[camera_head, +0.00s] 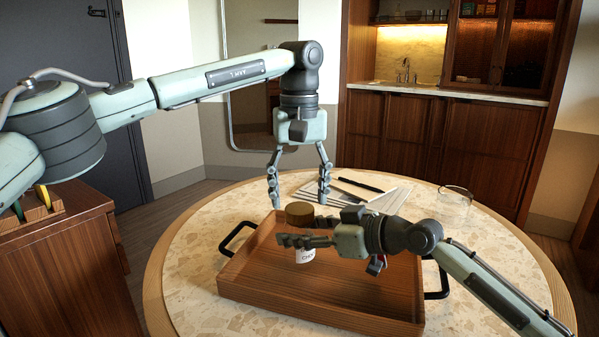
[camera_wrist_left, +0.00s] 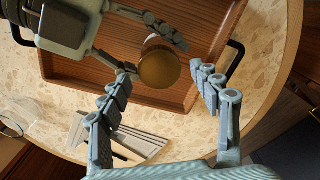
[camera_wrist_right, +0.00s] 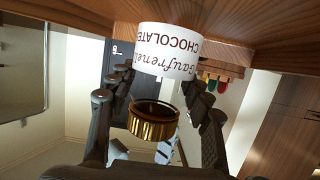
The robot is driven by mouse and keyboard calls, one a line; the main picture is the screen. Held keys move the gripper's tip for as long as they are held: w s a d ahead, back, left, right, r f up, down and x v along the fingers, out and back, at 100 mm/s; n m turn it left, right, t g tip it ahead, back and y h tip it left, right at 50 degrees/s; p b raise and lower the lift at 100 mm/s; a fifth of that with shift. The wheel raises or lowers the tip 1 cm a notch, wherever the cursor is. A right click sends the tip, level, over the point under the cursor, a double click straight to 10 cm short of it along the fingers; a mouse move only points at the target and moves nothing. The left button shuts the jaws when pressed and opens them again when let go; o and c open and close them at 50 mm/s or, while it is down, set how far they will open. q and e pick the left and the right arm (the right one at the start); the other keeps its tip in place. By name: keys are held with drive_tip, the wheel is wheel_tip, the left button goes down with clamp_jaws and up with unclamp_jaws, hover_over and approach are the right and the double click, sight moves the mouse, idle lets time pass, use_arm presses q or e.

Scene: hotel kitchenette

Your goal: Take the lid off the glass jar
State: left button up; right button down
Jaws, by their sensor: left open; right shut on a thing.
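The glass jar (camera_head: 306,257) is in the wooden tray, with a white label reading "CHOCOLATE" in the right wrist view (camera_wrist_right: 168,52). Its round gold-brown lid (camera_head: 299,213) sits on top; it also shows in the left wrist view (camera_wrist_left: 159,68). My right gripper (camera_head: 306,233) is shut around the jar from the side, below the lid, and hides part of the glass. My left gripper (camera_head: 298,197) points down, open and empty, above the lid with a finger on either side. In the left wrist view the lid lies between its fingers, farther from the camera.
The wooden tray (camera_head: 270,302) with black handles stands on a round stone-topped table (camera_head: 190,270). Papers with a dark pen (camera_head: 361,185) and eyeglasses (camera_head: 457,191) lie behind the tray.

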use_arm(q)
drive_tip(key=shift+f, duration=1.15)
